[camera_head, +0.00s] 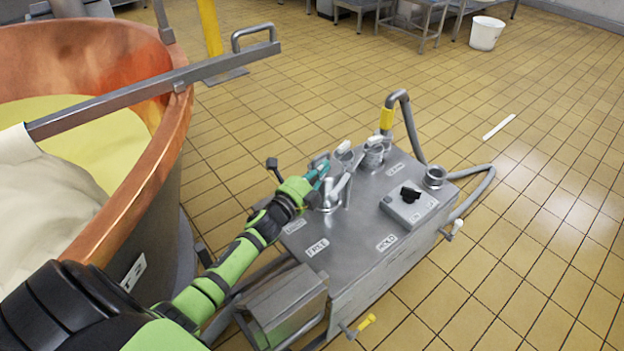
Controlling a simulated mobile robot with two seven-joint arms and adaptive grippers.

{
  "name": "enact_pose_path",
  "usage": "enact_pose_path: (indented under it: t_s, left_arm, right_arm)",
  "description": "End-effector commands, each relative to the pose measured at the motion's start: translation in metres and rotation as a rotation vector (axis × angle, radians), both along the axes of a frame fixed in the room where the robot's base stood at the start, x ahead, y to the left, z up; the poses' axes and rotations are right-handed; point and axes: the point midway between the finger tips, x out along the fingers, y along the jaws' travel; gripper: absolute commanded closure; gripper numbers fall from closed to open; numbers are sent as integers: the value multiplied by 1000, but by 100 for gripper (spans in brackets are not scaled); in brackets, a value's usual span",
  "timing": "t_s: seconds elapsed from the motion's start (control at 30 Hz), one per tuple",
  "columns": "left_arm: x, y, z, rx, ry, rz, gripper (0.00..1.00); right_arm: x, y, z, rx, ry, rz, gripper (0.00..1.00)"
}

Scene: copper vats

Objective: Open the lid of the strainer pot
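A steel pot (327,203) with a pale metal lever or clamp on top stands on the metal cart, and I take it to be the strainer pot. My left gripper (318,172), with teal fingers, is at the upper left side of this pot. The gripper and wrist hide part of the pot's top, so I cannot tell whether the fingers touch it or whether its lid is shut. The fingers are too small to show whether they are open or shut. My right gripper is not in view.
The metal cart (365,235) also carries a switch box (408,206), a second steel fitting (373,155), an open port (434,177) and hoses. A large copper vat (150,190) with a metal bar across it stands at left.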

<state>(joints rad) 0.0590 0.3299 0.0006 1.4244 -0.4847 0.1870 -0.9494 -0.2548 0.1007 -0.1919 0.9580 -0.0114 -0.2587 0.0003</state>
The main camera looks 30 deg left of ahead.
Motion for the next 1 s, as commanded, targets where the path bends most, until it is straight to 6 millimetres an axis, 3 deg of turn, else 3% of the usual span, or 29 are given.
enact_pose_path:
  t_s: [0.2, 1.0]
  left_arm:
    - [10, -1, 0, -1, 1, -1, 100]
    - [12, 6, 9, -69, 25, 0, 100]
  right_arm:
    - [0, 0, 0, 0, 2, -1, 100]
    - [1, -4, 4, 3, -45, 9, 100]
